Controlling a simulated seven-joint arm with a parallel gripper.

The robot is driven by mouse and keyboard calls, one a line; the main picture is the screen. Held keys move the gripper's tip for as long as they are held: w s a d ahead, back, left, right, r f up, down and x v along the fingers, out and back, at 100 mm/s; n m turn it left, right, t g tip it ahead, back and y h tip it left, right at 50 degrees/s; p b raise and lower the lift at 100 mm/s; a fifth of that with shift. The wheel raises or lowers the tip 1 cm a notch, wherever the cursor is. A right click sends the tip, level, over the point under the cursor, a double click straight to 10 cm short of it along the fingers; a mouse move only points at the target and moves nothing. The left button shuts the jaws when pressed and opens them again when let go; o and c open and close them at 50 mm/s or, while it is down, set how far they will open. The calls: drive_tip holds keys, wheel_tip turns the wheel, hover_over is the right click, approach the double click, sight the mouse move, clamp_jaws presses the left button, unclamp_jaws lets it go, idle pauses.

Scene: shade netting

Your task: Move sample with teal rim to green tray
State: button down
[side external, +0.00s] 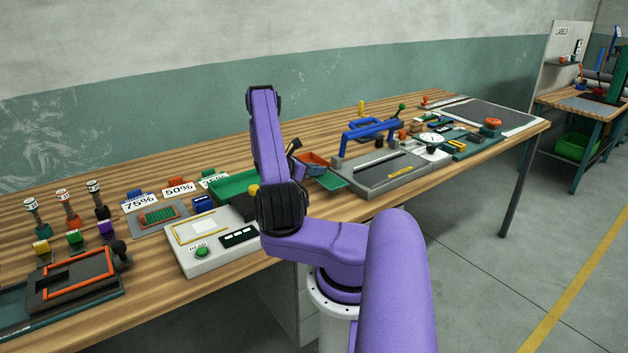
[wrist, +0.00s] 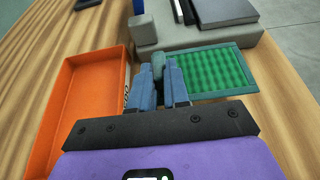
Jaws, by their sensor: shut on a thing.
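The sample with the teal rim (wrist: 245,92) is a flat frame with green netting, to the right of the fingers in the wrist view. Its teal frame also shows in the side view (side external: 336,181), just right of my arm. My gripper (wrist: 160,74) is shut on the sample's tab at its left side. How high the sample is above the bench is hard to tell. The green tray (side external: 232,186) is left of my arm in the side view, partly hidden by the arm. It does not show in the wrist view.
An orange tray (wrist: 62,122) lies left of the fingers. A grey device (side external: 374,176) with a blue handle stands beyond the sample. A white device (side external: 213,245) with a green button is in front of the green tray. Labelled cards and bottles stand farther left.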

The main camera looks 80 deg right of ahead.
sight(314, 187)
drive_tip(key=shift+w+d+f, duration=0.1)
drive_tip(key=shift+d+f, duration=0.2)
drive_tip(key=shift+f, duration=0.15)
drive_tip(key=shift+d+f, duration=0.1)
drive_tip(key=shift+f, duration=1.5)
drive_tip(key=shift+f, duration=0.1)
drive_tip(key=c, duration=1.1)
unclamp_jaws()
drive_tip(key=v, duration=0.6)
drive_tip(key=shift+w+r, duration=0.2)
drive_tip(key=shift+r, duration=0.05)
drive_tip(key=shift+o, duration=1)
drive_tip(key=shift+w+a+r, duration=0.15)
drive_tip(key=shift+w+a, duration=0.15)
drive_tip(key=shift+a, duration=0.2)
